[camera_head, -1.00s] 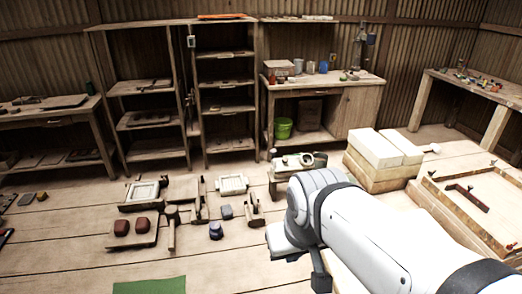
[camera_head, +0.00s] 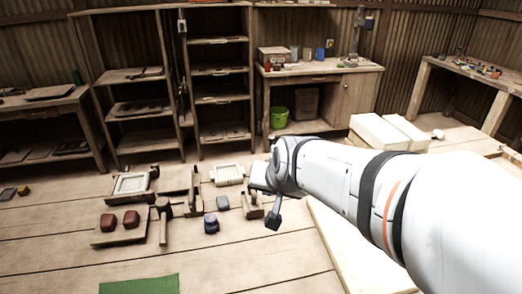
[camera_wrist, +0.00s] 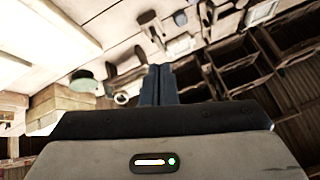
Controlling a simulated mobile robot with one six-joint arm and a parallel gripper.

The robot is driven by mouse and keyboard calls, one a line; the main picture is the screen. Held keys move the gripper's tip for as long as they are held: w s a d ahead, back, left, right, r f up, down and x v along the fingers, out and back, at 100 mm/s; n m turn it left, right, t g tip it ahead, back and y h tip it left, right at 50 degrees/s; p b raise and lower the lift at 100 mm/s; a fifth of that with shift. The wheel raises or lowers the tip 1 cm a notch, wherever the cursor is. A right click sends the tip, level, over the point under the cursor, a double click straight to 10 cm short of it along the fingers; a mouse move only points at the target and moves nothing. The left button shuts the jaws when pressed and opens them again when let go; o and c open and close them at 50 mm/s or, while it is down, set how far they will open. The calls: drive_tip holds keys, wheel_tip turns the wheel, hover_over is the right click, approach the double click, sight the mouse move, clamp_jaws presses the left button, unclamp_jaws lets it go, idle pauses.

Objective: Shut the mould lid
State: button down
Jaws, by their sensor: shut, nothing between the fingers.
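A mould with a pale square frame (camera_head: 131,185) lies on the plank floor at left of centre in the head view. A flat wooden plate (camera_head: 174,179) is beside it on the right; I cannot tell whether this is its lid. A second pale framed tray (camera_head: 228,174) lies further right. My gripper (camera_wrist: 160,72) is shut and empty in the wrist view, its two dark fingers together over the floor and apart from the moulds.
A board with two red-brown blocks (camera_head: 131,219), a mallet (camera_head: 163,221) and a dark blue jar (camera_head: 211,223) stand in front of the moulds. A green mat (camera_head: 140,285) lies nearer. Shelves and a workbench (camera_head: 320,68) line the back. Pale blocks (camera_head: 385,131) are at right.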

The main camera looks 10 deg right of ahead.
drive_tip(key=w+d+f+m+t+h+b, duration=0.25)
drive_tip(key=w+f+m+b, duration=0.35)
drive_tip(key=w, duration=0.3)
drive_tip(key=w+d+f+m+t+h+b, duration=0.2)
drive_tip(key=w+f+m+t+b, duration=0.25)
drive_tip(key=w+b, duration=0.35)
drive_tip(key=w+d+f+m+t+h+b, duration=0.25)
drive_tip(key=w+f+m+b, duration=0.35)
drive_tip(key=w, duration=0.4)
drive_tip(key=w+d+f+m+h+b, duration=0.2)
drive_tip(key=d+f+m+h+b, duration=0.3)
drive_tip(key=f+m+h+b, duration=0.3)
drive_tip(key=w+a+x, duration=0.1)
drive_tip(key=x, duration=1.1)
drive_tip(key=shift+w+a+m, duration=0.35)
drive_tip(key=shift+a+r+p, duration=0.1)
drive_tip(key=shift+r+p, duration=0.05)
drive_tip(key=shift+p, duration=0.15)
